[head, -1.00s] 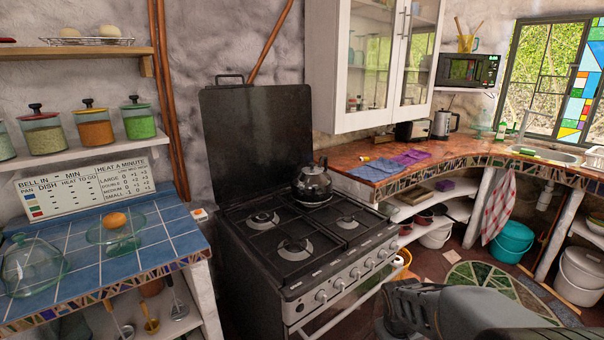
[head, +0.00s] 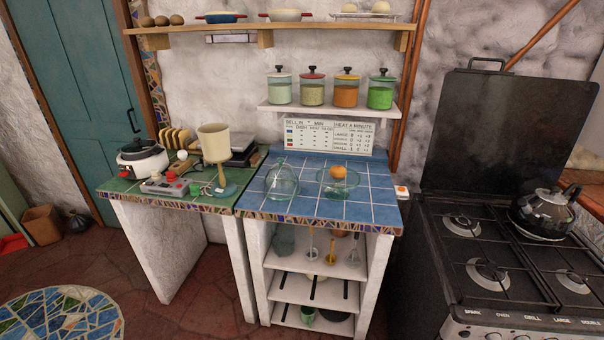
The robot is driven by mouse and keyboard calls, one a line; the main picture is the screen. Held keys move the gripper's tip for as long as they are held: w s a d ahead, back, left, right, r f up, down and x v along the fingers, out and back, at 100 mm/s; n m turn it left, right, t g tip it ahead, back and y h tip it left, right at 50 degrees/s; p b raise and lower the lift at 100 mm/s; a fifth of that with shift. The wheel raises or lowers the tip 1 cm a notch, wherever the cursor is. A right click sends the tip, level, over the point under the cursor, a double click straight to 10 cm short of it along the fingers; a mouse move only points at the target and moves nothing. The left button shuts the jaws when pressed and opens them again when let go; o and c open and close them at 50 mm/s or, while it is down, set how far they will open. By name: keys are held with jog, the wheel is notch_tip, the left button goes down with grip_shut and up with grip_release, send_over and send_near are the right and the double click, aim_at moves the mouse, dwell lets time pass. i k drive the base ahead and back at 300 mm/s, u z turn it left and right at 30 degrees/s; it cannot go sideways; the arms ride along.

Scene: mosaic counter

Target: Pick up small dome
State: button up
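A clear glass dome (head: 282,181) with a small knob on top stands on the blue tiled counter (head: 372,211), left of its middle. It looks like the small dome; I see no other dome on this counter. Right beside it is a shallow clear glass dish (head: 338,186) with an orange (head: 338,171) in it. A bluish-green glass shape (head: 284,240) shows on the shelf below; I cannot tell what it is. My gripper is not in view.
A green counter to the left holds a white cooker (head: 142,161), a beige lamp-like cup on a stand (head: 214,146) and a grey box with buttons (head: 165,186). Jars (head: 312,87) stand on a shelf above. A black stove (head: 490,260) with a kettle (head: 541,213) is at right.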

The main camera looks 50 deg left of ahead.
aim_at(281, 181)
jog(key=u, duration=2)
